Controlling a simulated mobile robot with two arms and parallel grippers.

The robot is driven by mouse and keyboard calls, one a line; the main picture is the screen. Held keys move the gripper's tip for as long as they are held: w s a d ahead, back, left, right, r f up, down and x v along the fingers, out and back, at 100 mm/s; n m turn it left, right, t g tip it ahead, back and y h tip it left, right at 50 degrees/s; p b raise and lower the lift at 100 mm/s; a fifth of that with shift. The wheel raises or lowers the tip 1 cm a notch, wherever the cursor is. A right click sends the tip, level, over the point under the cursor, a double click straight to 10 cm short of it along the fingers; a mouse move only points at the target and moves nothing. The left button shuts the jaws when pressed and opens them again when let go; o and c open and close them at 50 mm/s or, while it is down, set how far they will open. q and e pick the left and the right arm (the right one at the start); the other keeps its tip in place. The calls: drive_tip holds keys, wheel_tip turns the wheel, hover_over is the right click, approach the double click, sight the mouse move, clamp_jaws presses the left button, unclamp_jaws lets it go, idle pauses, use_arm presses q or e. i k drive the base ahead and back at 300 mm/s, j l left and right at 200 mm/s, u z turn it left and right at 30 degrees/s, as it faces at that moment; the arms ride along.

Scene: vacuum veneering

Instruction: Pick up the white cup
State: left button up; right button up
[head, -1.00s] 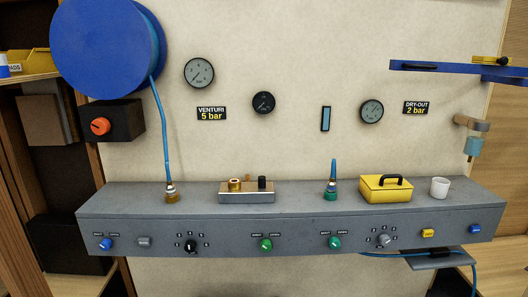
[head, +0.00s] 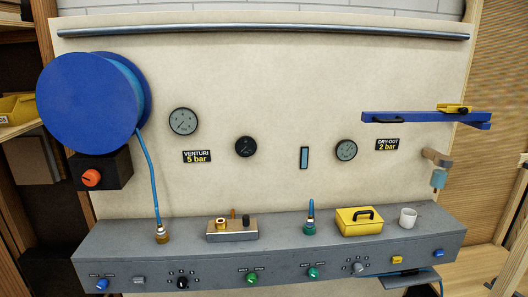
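The white cup (head: 408,219) stands upright on top of the grey console (head: 200,262), near its right end. It is just right of the yellow box with a black handle (head: 359,222), with a small gap between them. Neither of my grippers shows in the head view. Nothing hides the cup.
A green-based fitting (head: 310,226), a small metal block with knobs (head: 232,230) and a brass hose fitting (head: 161,236) also stand on the console. A blue hose reel (head: 85,105) hangs at left. A blue bar (head: 415,118) and a small tap-like part (head: 438,178) stick out above the cup's right.

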sight(408, 217)
drive_tip(key=i+z, duration=0.2)
drive_tip(key=i, duration=0.15)
drive_tip(key=i+j+z, duration=0.15)
drive_tip(key=i, duration=0.25)
drive_tip(key=i+j+z, duration=0.2)
drive_tip(key=i, duration=0.15)
